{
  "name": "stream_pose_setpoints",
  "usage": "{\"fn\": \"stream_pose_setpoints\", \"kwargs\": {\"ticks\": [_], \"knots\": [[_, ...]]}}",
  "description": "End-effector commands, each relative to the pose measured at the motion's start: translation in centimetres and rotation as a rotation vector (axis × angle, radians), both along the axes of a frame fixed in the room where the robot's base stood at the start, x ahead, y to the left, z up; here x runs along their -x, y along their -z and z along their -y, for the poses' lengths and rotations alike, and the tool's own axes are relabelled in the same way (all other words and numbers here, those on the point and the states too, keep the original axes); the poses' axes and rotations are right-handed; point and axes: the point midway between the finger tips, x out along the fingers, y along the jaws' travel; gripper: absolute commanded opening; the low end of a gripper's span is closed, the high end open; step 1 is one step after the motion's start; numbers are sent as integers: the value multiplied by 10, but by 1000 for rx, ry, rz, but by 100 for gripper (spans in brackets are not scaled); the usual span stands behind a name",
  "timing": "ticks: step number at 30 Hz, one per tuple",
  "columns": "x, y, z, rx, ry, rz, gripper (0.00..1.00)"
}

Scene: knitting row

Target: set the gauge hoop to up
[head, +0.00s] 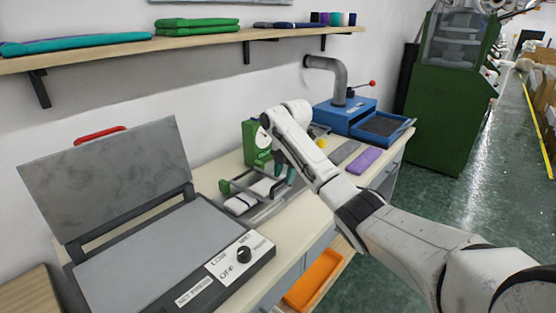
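A green gauge stand (249,143) with a round white dial stands on the bench near the wall. In front of it is a low dark frame (238,187), which seems to be the gauge hoop, lying about flat over white pads (241,204). My gripper (284,171) points down at the right side of this frame, close to it. Its two teal fingertips show apart, with a gap between them. Whether they touch the frame is too small to tell. My arm hides part of the bench behind the gripper.
A flat press (160,255) with a raised grey lid (110,178) stands at the left. A blue box (345,114) with a pipe and tray is behind, near a purple cloth (363,160). An orange drawer (313,278) is open below. A shelf (180,45) runs above.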

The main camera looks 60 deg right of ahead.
Motion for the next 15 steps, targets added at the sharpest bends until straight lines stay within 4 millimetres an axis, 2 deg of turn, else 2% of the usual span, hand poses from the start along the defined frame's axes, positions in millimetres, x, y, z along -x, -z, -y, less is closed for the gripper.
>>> {"fn": "stream_pose_setpoints", "kwargs": {"ticks": [11,15], "knots": [[9,-60,-2,3,-3,2,40],[14,-90,-2,4,0,1,40]]}}
